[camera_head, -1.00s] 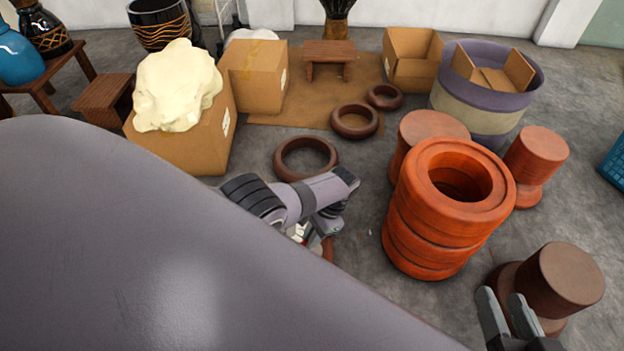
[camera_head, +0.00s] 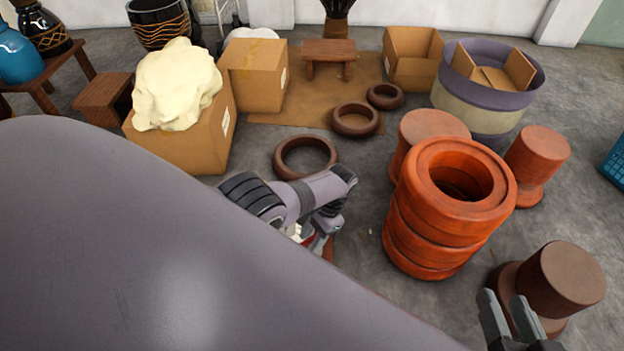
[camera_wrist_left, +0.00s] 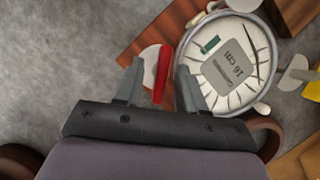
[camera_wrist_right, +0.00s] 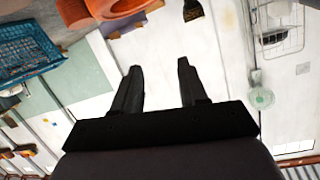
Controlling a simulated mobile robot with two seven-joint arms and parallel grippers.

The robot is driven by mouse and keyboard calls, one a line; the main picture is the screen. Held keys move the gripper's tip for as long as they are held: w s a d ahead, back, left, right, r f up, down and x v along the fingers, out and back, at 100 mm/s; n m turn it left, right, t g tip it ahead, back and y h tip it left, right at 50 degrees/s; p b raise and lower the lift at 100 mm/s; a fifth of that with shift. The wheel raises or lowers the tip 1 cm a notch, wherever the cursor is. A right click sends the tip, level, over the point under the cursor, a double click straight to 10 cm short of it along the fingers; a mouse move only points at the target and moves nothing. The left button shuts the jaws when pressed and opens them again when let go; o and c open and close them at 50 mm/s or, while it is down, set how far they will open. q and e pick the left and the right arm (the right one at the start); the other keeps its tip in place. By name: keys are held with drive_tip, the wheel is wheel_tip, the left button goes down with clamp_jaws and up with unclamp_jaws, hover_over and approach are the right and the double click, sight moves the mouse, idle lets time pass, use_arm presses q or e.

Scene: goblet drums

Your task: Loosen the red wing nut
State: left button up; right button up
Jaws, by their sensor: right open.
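In the left wrist view, the red wing nut (camera_wrist_left: 161,74) stands edge-on between the spread fingers of my left gripper (camera_wrist_left: 159,67), with a visible gap on each side. It is beside the round white drum head (camera_wrist_left: 228,62), which carries a "16 cm" label. A pale wing-shaped piece (camera_wrist_left: 150,56) shows just left of the red nut. In the head view, my left gripper (camera_head: 330,224) is low at the centre, and the drum there is mostly hidden. My right gripper (camera_head: 503,297) is open and empty at the lower right; in its wrist view its fingers (camera_wrist_right: 158,66) are apart.
A yellow piece (camera_wrist_left: 313,90) and another pale wing piece (camera_wrist_left: 294,79) are right of the drum head. A stack of orange rings (camera_head: 440,225) and a brown spool (camera_head: 562,282) stand near my right gripper. Brown rings (camera_head: 305,157) lie on the floor beyond my left gripper.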

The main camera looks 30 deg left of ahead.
use_arm(q)
drive_tip(key=shift+w+r, duration=0.1)
drive_tip(key=shift+r, duration=0.1)
drive_tip(key=p+v, duration=0.3)
drive_tip(key=v, duration=0.3)
drive_tip(key=shift+w+d+r, duration=0.1)
drive_tip(key=shift+w+r, duration=0.05)
drive_tip(key=shift+r, duration=0.25)
use_arm(e)
drive_tip(key=shift+w+a+r+m+g+y, duration=0.15)
drive_tip(key=shift+a+m+g, duration=0.15)
drive_tip(key=shift+a, duration=0.25)
drive_tip(key=shift+a+r+m+g+y, duration=0.1)
drive_tip(key=shift+a+m+g+y, duration=0.15)
drive_tip(key=shift+a, duration=0.25)
drive_tip(key=shift+f, duration=0.1)
